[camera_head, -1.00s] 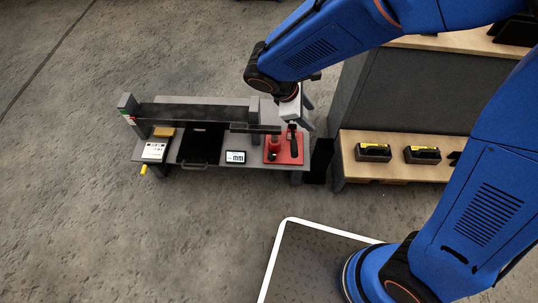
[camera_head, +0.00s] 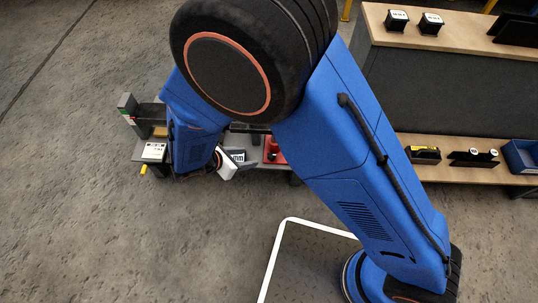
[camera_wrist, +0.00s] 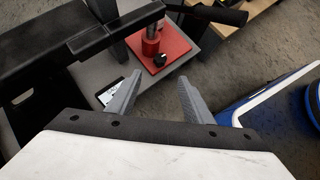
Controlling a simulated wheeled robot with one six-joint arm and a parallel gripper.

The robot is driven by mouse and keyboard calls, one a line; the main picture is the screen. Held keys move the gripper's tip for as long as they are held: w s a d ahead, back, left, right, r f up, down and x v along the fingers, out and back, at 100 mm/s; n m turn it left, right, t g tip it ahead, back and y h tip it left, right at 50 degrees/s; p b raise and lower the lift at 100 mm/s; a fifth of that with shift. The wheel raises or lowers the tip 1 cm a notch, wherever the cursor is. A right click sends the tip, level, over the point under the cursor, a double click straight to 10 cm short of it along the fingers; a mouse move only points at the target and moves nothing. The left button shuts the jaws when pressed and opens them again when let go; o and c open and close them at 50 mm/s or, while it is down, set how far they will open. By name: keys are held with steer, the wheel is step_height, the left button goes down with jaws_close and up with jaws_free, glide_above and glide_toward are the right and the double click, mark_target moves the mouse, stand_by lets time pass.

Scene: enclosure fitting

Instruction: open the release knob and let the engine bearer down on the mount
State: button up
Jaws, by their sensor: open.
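My gripper (camera_wrist: 160,77) is open and empty, its two grey fingers spread. It also shows in the head view (camera_head: 252,161), low at the front of the bench. In the wrist view, a red plate (camera_wrist: 181,45) with an upright red post (camera_wrist: 150,45) lies beyond the fingers. A small black knob (camera_wrist: 160,59) sits on the plate near the post, apart from the fingers. The long dark beam (camera_wrist: 113,30), which looks like the engine bearer, reaches over toward the post. Whether it touches the post is unclear. In the head view my arm hides most of the beam.
A black lever (camera_wrist: 222,14) sticks out near the post. A wooden shelf (camera_head: 470,176) stands right. Open floor (camera_head: 90,240) lies in front.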

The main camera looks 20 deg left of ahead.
mark_target(271, 155)
steer(key=x, duration=1.6)
steer(key=shift+s, duration=0.1)
steer(key=c, duration=1.1)
